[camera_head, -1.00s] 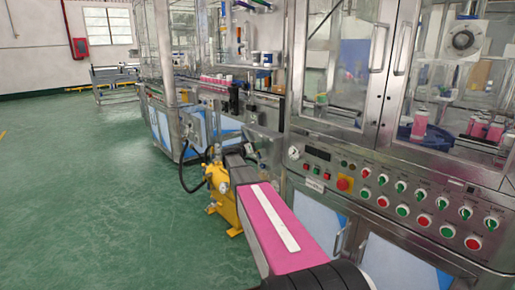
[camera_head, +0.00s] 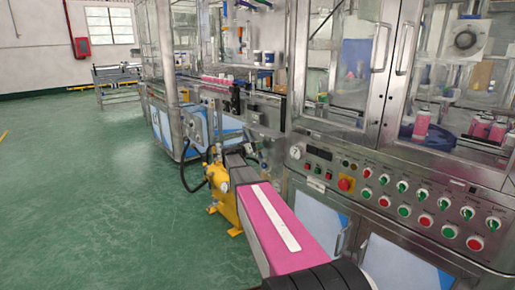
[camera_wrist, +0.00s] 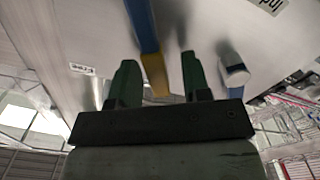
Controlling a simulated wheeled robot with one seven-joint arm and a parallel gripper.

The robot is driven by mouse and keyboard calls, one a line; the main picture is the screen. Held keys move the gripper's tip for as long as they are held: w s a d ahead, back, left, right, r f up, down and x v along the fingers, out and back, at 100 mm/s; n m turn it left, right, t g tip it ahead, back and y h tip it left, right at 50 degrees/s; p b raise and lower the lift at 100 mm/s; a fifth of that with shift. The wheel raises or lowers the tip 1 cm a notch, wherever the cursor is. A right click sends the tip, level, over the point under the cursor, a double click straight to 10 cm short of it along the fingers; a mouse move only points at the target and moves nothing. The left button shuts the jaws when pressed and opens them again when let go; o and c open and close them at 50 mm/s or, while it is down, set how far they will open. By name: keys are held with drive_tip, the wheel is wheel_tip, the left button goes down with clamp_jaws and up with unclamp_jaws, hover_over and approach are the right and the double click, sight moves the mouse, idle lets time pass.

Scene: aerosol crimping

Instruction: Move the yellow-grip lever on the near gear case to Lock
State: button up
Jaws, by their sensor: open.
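In the wrist view, my gripper (camera_wrist: 159,62) has two green fingers spread apart. The lever, with a blue shaft (camera_wrist: 142,25) and a yellow grip (camera_wrist: 155,75), reaches down between them. The yellow end sits between the fingers with a gap to the left finger; whether it touches the right finger I cannot tell. The pale grey face of the gear case (camera_wrist: 60,30) fills the upper view. A small label (camera_wrist: 82,69) is on its left and a larger, partly cut-off label (camera_wrist: 272,6) at top right. In the head view, my arm hides the gripper and lever.
A short white-ended cylinder (camera_wrist: 236,76) stands right of the right finger. In the head view, a yellow pump-like unit (camera_head: 222,205) stands on the floor left of my arm. A control panel (camera_head: 400,205) with several buttons lies to the right. The green floor (camera_head: 90,200) at left is clear.

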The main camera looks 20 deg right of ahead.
drive_tip(key=v, duration=1)
drive_tip(key=shift+t, duration=0.3)
